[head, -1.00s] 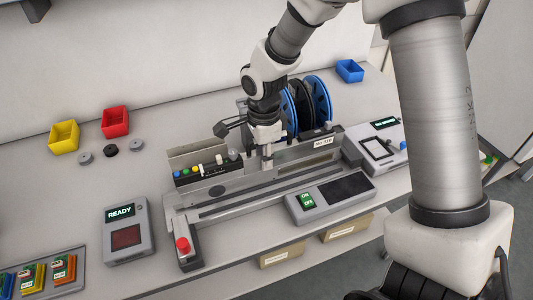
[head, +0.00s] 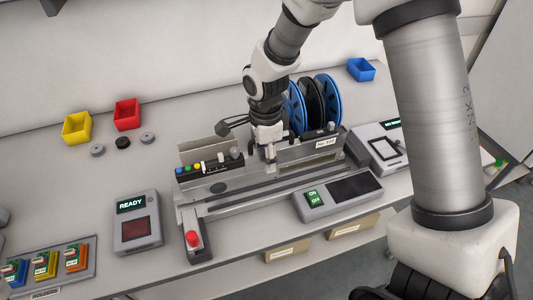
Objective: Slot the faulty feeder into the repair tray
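A long grey feeder unit (head: 300,153) with blue and black reels (head: 322,102) at its back sits in a grey bench fixture (head: 235,207) in the middle of the bench. It bears a small white number label that I cannot read surely. My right gripper (head: 269,155) points down at the middle of the unit, in front of the reels. Its fingertips are small and partly merge with the unit, so I cannot tell whether they grip it. No tray is clearly marked for repair. My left gripper is not in view.
A READY box (head: 136,222) stands left of the fixture. A rack (head: 85,262) with small coloured blocks is at lower left. Yellow (head: 76,127), red (head: 127,114) and blue (head: 361,69) bins stand at the back. An ON/OFF panel (head: 337,195) lies in front.

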